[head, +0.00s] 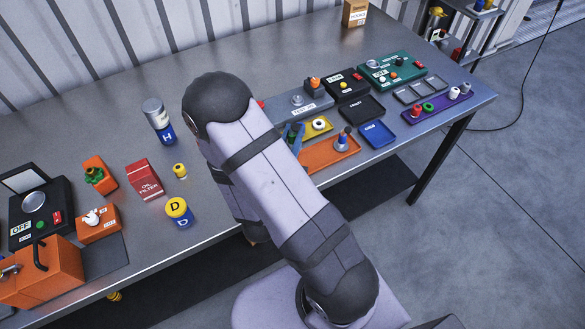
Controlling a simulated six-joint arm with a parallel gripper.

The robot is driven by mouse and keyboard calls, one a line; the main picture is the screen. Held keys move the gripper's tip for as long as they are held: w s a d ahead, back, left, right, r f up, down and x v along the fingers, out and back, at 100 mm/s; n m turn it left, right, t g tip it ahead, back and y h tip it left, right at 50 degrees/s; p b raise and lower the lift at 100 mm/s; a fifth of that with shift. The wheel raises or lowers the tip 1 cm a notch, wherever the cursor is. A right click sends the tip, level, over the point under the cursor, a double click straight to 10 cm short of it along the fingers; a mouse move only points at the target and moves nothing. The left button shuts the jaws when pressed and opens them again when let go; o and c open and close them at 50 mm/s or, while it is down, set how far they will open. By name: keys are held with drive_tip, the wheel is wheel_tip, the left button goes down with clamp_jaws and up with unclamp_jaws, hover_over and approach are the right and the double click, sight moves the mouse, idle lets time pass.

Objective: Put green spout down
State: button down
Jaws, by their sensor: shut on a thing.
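My arm crosses the middle of the head view, and its far end bends down behind its own links. My gripper is hidden there, so its jaws and anything in them do not show.
The grey metal table (100,122) holds an orange tray (330,154), a yellow tray (318,125), a blue tray (377,134) and a purple tray (428,108) on the right. A red oil filter box (145,180) and blue-banded can (160,122) stand left of my arm. The back left is clear.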

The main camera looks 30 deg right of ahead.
wheel_tip(320, 180, down, 3)
drive_tip(key=b, duration=0.2)
drive_tip(key=shift+f+b, duration=0.15)
drive_tip(key=shift+b, duration=0.15)
drive_tip(key=shift+f+p, duration=0.45)
drive_tip(key=shift+f, duration=0.7)
drive_tip(key=shift+f, duration=0.1)
drive_tip(key=shift+f+p, duration=0.45)
drive_tip(key=shift+f, duration=1.45)
drive_tip(key=shift+f+b, duration=0.3)
drive_tip(key=c, duration=1.6)
unclamp_jaws()
drive_tip(key=shift+r, duration=0.1)
drive_tip(key=shift+c, duration=0.2)
